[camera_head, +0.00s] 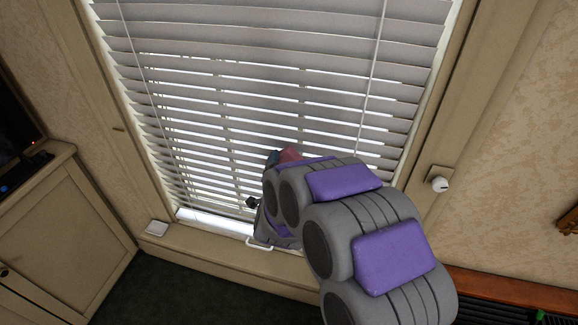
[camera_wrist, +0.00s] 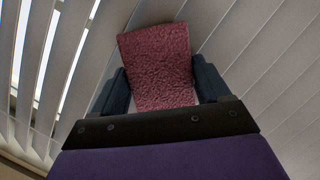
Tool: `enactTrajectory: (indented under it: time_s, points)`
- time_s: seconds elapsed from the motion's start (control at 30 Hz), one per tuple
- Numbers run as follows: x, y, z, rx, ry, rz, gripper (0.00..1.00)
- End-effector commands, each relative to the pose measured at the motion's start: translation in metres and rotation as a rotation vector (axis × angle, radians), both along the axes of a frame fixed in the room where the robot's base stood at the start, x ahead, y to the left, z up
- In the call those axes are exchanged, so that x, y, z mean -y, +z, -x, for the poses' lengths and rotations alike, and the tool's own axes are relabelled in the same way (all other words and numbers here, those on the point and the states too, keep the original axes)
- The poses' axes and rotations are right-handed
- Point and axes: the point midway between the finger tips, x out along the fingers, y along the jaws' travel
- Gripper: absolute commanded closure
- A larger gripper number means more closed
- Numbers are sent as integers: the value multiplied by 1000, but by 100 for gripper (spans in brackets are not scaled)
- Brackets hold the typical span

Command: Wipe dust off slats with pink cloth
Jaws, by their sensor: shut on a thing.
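The pink cloth (camera_wrist: 157,62) is a textured, folded piece standing up between the two dark fingers of my gripper (camera_wrist: 160,90) in the wrist view. My gripper is shut on it. In the head view a small part of the cloth (camera_head: 289,155) shows past my arm, in front of the lower blind. The white slats (camera_head: 240,95) of the window blind span the window; they also show close behind the cloth in the wrist view (camera_wrist: 245,40). I cannot tell whether the cloth touches a slat. My arm hides the lower right slats. Dust is too small to make out.
A wooden frame and sill (camera_head: 210,248) surround the blind. A white knob (camera_head: 439,184) is on the right frame, and a small white square (camera_head: 157,228) is on the sill. A cabinet (camera_head: 65,225) with a dark screen stands at left. Dark carpet (camera_head: 170,285) lies below.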

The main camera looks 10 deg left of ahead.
Motion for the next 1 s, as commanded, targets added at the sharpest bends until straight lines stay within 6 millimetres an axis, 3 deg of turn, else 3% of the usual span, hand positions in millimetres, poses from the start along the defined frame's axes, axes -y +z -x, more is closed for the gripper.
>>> enactTrajectory:
  time_s: [1.0]
  points:
    - [-52, 1, -3, 0, 1, 0, 48]
